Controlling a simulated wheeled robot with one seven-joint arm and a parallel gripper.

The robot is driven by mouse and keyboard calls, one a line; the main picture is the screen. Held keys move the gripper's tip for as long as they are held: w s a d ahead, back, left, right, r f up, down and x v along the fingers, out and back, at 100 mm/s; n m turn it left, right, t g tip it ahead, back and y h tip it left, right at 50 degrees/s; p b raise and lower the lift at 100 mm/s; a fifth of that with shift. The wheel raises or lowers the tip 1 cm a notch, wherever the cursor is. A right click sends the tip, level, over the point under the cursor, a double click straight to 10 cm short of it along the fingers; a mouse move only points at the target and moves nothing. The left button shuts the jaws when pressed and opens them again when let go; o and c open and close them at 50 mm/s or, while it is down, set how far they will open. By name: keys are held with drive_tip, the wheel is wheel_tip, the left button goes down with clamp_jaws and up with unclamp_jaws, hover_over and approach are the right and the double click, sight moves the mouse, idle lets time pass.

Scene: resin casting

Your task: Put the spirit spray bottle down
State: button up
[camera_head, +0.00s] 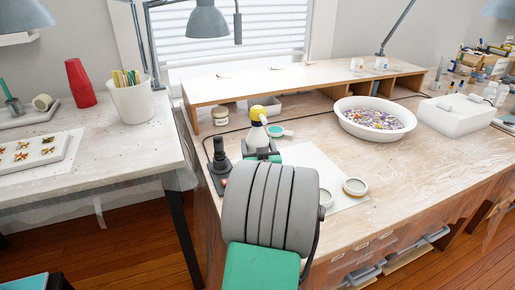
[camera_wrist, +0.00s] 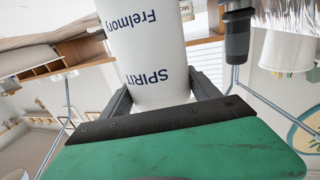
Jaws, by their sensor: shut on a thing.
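The spirit spray bottle (camera_head: 257,136) is white with a yellow spray head, and stands roughly upright in the head view. My gripper (camera_head: 262,156) is shut on its body, over the left part of the wooden workbench (camera_head: 420,160). In the wrist view the bottle (camera_wrist: 150,45) fills the space between the two fingers, its "SPIRIT" label upside down in the picture. My arm hides the bottle's base in the head view, so I cannot tell whether it touches the bench.
A dark upright tool (camera_head: 219,158) stands close left of the bottle. A teal-rimmed round dish (camera_head: 278,131) is close right. A white bowl (camera_head: 376,122) and wooden shelf (camera_head: 290,80) stand behind.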

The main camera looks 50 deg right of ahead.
drive_tip(key=shift+r, duration=0.2)
drive_tip(key=o, duration=1.5)
drive_tip(key=shift+f, duration=0.3)
drive_tip(key=o, duration=0.5)
drive_tip(key=shift+r, duration=0.1)
drive_tip(key=shift+c, duration=0.2)
